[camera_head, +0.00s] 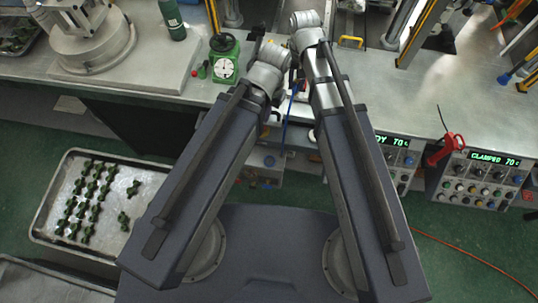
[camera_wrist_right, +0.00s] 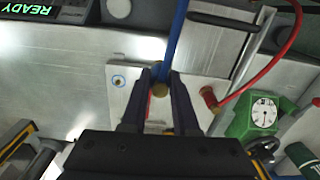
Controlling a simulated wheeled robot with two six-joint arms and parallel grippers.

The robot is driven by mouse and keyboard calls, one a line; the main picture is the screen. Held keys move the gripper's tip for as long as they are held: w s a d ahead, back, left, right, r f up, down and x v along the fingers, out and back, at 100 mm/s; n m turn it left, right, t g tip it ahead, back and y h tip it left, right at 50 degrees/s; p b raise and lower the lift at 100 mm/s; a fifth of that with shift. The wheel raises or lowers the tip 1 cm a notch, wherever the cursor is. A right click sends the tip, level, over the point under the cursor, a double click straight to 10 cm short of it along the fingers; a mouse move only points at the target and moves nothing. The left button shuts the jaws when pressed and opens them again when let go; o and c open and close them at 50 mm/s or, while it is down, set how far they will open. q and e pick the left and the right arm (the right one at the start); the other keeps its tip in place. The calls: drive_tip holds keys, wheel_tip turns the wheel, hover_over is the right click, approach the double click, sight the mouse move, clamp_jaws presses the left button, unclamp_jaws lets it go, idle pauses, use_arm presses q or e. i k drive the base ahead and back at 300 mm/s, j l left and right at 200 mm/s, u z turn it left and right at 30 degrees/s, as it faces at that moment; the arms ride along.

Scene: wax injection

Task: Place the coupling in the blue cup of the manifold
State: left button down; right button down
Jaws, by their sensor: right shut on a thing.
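In the right wrist view my right gripper (camera_wrist_right: 160,78) is shut on the brass coupling (camera_wrist_right: 160,90) at the end of a blue hose (camera_wrist_right: 175,38). The coupling is over a pale plate, the manifold (camera_wrist_right: 118,100); I cannot tell whether it touches. In the head view my right arm hides most of the plate, and the blue hose (camera_head: 290,104) shows between the arms. My left gripper (camera_head: 257,36) is small and dark there; its jaws are unclear.
A red hose's coupling (camera_wrist_right: 209,98) is close to the right finger. A green gauge unit (camera_head: 224,60) stands left of the arms. Control panels (camera_head: 478,180) and a red handle (camera_head: 445,148) are at the right. A tray (camera_head: 52,225) of green parts is at lower left.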

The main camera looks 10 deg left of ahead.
sight(270, 160)
drive_tip(key=k+l+u, duration=0.2)
drive_tip(key=u, duration=0.3)
drive_tip(key=k+u, duration=0.5)
